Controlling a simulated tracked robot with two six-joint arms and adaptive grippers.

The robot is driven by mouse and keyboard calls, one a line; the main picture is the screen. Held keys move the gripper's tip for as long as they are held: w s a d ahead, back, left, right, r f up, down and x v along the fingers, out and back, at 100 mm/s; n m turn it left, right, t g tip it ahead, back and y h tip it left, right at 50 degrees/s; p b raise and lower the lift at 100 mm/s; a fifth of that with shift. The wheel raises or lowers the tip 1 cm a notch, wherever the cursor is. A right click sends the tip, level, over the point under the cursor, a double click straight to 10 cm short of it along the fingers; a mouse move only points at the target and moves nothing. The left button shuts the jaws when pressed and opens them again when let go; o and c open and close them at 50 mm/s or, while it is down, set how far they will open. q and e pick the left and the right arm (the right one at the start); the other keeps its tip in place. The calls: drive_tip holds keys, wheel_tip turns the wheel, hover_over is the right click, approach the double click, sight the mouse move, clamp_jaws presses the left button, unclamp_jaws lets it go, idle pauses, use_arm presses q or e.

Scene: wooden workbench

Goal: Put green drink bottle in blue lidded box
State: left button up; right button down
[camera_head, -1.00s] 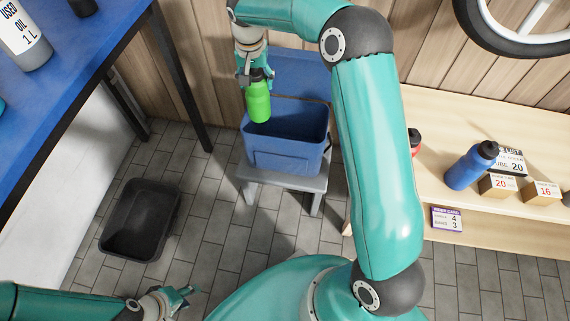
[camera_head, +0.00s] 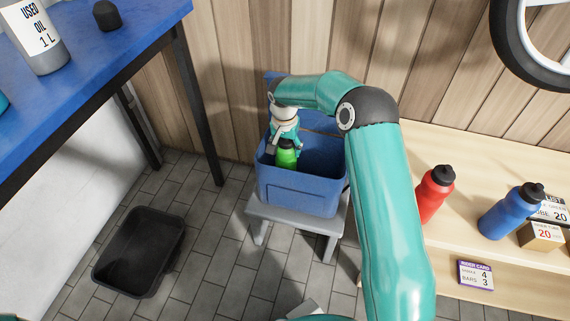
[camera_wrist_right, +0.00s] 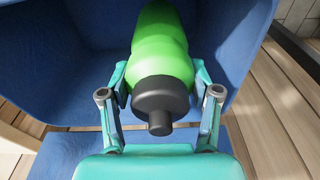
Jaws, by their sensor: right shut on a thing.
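The green drink bottle (camera_head: 286,158) has a black cap and is partly inside the mouth of the blue lidded box (camera_head: 298,196), near its left side. My right gripper (camera_head: 285,147) is shut on the bottle near its cap, coming from above. In the right wrist view the bottle (camera_wrist_right: 160,45) lies between the two fingers of the gripper (camera_wrist_right: 160,88), with the blue box walls (camera_wrist_right: 50,75) around it. The box lid stands open at the back. The bottle's lower end is hidden in the head view. My left gripper is out of view.
The box stands on a grey stool (camera_head: 295,222). A black bin (camera_head: 140,250) is on the tiled floor to the left. A red bottle (camera_head: 435,193) and a blue bottle (camera_head: 508,212) stand on the wooden shelf at the right. A blue workbench (camera_head: 100,60) is at the left.

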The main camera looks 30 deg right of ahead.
sight(285, 140)
wheel_tip(285, 140, down, 6)
drive_tip(key=shift+f+b, duration=0.1)
drive_tip(key=shift+b, duration=0.7)
drive_tip(key=shift+c, duration=1.2)
unclamp_jaws()
drive_tip(key=r+p, duration=0.1)
drive_tip(key=r, duration=0.2)
drive_tip(key=r+p, duration=0.1)
drive_tip(key=r, duration=0.3)
drive_tip(key=a+r+p, duration=0.1)
drive_tip(key=r, duration=0.3)
drive_tip(key=shift+s, duration=0.35)
drive_tip(key=shift+s+a+r, duration=0.1)
drive_tip(key=shift+r, duration=0.4)
